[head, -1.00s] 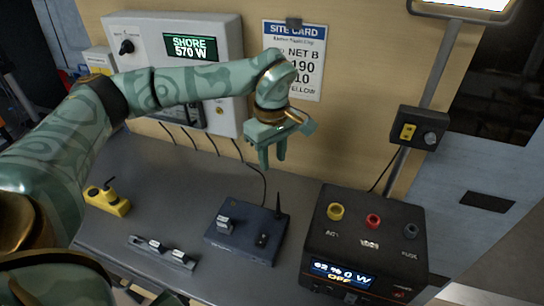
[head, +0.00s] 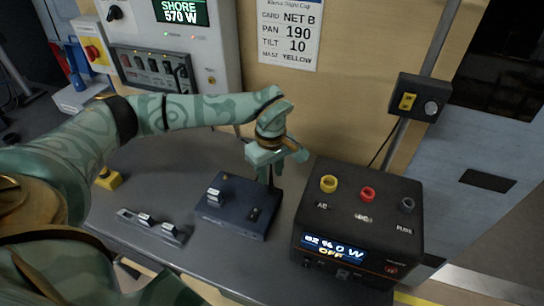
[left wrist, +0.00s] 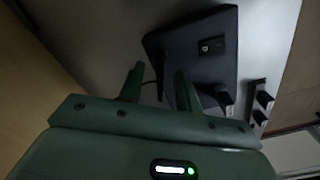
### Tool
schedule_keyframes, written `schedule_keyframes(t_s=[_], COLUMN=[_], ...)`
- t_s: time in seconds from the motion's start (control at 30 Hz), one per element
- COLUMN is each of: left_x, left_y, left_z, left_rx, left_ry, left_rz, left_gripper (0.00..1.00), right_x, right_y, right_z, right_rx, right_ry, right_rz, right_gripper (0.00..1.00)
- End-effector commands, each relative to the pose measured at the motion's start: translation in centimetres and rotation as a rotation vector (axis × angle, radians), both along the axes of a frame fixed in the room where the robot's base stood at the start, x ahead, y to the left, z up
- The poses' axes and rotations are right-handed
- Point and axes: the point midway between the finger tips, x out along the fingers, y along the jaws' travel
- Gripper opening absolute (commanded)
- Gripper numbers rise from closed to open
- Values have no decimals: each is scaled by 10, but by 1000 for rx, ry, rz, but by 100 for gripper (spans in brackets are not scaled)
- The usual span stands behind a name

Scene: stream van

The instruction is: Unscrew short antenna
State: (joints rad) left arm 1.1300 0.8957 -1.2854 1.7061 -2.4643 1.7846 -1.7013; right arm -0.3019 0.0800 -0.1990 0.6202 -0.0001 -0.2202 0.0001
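The dark blue box (head: 238,222) sits on the grey bench. A thin black antenna (head: 271,178) stands at its back right corner, its upper part hidden by my left gripper (head: 270,172). That gripper hangs fingers down over this corner. In the left wrist view, the fingers of my left gripper (left wrist: 160,82) are apart with a gap between them. The box (left wrist: 190,45) lies beyond and right of the fingers there. My right gripper is out of view.
A black power unit (head: 350,215) with yellow, red and grey caps stands close on the right. A rack with small pale-topped parts (head: 150,225) lies left of the box. The shore power panel (head: 150,70) and a site card (head: 290,30) are behind.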

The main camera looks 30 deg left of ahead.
Motion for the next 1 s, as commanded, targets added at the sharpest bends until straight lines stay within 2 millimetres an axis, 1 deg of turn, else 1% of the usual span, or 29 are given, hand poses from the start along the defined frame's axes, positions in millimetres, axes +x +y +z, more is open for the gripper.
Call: schedule_keyframes(t_s=[0.03, 0.2, 0.5, 0.57, 0.6, 0.63, 0.73, 0.77, 0.8, 1.0], left_x=[0, 0, 0, 0, 0, 0, 0, 0, 0, 0], left_y=[0, 0, 0, 0, 0, 0, 0, 0, 0, 0], left_z=[-9, -20, -22, -22, -22, -22, -22, -22, -22, -21], left_rx=[0, 0, 1, 1, 1, 1, 1, 1, 1, 1], left_ry=[3, 1, -1, -1, 0, 0, 0, 0, 0, 0], left_rz=[1, 0, 1, 1, 1, 1, 1, 1, 1, 16], left_gripper=[34, 34, 34, 17, 6, 0, 0, 2, 0, 0], right_x=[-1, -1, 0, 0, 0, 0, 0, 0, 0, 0], right_y=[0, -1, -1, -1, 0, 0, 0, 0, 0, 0], right_z=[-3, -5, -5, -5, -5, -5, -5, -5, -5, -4], right_rx=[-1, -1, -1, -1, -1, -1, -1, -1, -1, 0], right_ry=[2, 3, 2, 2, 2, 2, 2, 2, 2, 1], right_rz=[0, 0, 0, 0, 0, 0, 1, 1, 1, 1], right_gripper=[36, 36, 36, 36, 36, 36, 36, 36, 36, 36])
